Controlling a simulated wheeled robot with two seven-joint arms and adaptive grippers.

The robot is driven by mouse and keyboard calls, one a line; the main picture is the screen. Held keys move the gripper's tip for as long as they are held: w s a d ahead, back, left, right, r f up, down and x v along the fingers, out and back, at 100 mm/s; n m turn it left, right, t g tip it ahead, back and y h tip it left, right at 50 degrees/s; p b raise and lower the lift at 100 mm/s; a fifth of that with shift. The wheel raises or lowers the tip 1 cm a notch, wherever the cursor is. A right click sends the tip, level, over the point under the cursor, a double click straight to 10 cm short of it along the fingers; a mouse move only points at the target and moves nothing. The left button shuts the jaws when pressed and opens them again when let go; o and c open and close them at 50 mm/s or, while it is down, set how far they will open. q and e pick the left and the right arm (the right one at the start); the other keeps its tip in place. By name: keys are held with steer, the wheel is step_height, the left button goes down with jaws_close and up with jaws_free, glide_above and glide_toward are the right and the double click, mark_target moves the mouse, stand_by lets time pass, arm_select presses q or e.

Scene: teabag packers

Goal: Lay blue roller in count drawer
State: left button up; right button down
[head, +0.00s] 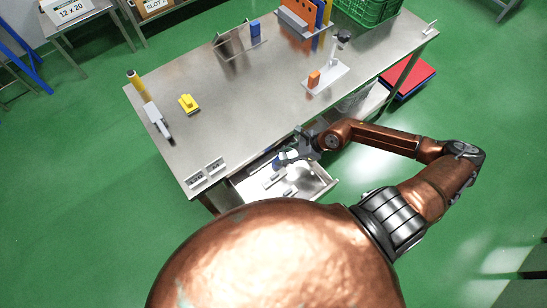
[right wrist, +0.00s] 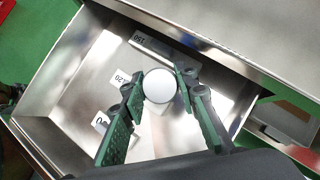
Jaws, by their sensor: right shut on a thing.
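My right gripper (head: 291,157) hangs over the open drawer (head: 318,186) at the table's front. In the right wrist view, the gripper (right wrist: 152,92) is shut on the roller, whose round white end (right wrist: 159,86) faces the camera between the two dark green fingers. In the head view a small blue and white patch of the roller (head: 283,157) shows at the fingertips. The roller is above the drawer floor (right wrist: 85,80); its lower part is hidden. Number labels, including 120 (right wrist: 119,78) and 150 (right wrist: 139,40), stand in the drawer. My left gripper is out of view.
The steel table (head: 240,100) holds a yellow object (head: 188,103), an orange block on a white stand (head: 314,79), a blue block (head: 255,29) and white holders (head: 207,173). A green crate (head: 368,8) stands at the back. The table's middle is clear.

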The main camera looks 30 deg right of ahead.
mark_target(274, 161)
steer(key=shift+w+a+f, duration=0.1)
steer(key=shift+a+f, duration=0.05)
steer(key=shift+f, duration=0.4)
steer(key=shift+w+a+f+h, duration=0.1)
steer(key=shift+w+a+h, duration=0.2)
steer(key=shift+w+a, duration=0.15)
steer(key=shift+w+a+g+h+p, duration=0.4)
steer(key=shift+a+g+h+p, duration=0.1)
steer(key=shift+g+h, duration=0.15)
steer(key=shift+w+a+g+h, duration=0.25)
steer(key=shift+g+h, duration=0.2)
steer(key=shift+g, duration=0.1)
steer(key=shift+s+f, duration=0.1)
steer(key=shift+f, duration=0.3)
steer(key=shift+f, duration=0.1)
steer(key=c, duration=1.8)
jaws_free()
